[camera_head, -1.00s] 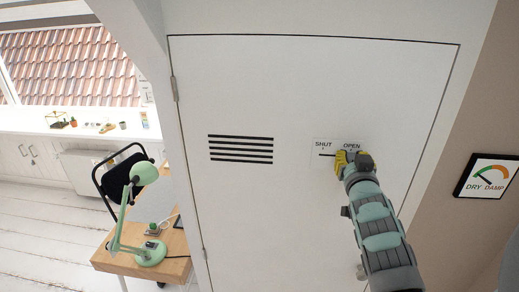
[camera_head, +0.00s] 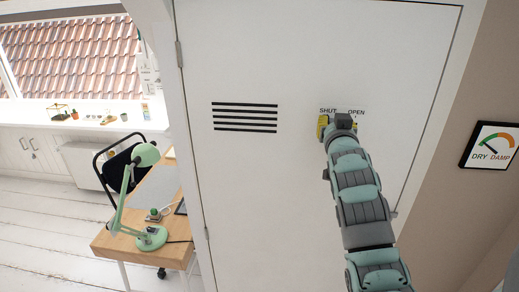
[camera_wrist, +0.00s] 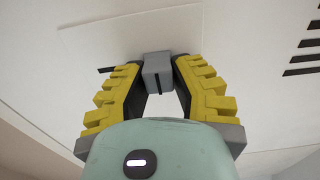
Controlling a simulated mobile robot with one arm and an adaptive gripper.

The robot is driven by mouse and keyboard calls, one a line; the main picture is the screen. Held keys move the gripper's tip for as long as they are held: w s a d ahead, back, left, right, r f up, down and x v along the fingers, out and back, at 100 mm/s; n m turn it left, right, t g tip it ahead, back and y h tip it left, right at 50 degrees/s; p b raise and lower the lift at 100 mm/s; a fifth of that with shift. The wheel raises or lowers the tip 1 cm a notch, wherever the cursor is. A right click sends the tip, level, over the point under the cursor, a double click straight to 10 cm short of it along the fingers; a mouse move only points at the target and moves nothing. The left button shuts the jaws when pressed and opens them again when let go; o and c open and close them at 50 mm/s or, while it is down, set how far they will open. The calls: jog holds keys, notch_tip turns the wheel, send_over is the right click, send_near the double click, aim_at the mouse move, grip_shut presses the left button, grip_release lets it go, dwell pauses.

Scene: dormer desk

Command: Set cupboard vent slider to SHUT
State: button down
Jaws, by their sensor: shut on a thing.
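The vent slider's plate is on the white cupboard door, with the words SHUT and OPEN (camera_head: 356,111) at its top in the head view. My gripper (camera_head: 335,122) is against the plate, below and close to SHUT, and hides the knob there. In the wrist view, the grey slider knob (camera_wrist: 157,74) sits between my yellow-padded fingers, which are shut on it. A short dark piece of slot (camera_wrist: 105,70) shows to the knob's left, on the side away from the louvres. The slot on the knob's other side is hidden.
Black vent louvres (camera_head: 245,117) are left of the plate on the cupboard door (camera_head: 270,200). A DRY/DAMP dial sign (camera_head: 490,146) hangs on the right wall. A desk with a green lamp (camera_head: 148,239) and a black chair stand at left. The door face around the plate is clear.

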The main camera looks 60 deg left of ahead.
jog(key=shift+s+a+f+b, duration=0.15)
jog(key=shift+s+a+b, duration=0.55)
jog(key=shift+b, duration=0.3)
jog(key=shift+s, duration=0.1)
jog(key=c, duration=0.7)
grip_release()
jog(key=shift+c, duration=0.2)
jog(key=shift+d, duration=0.15)
jog(key=v, duration=0.7)
jog(key=shift+s, duration=0.25)
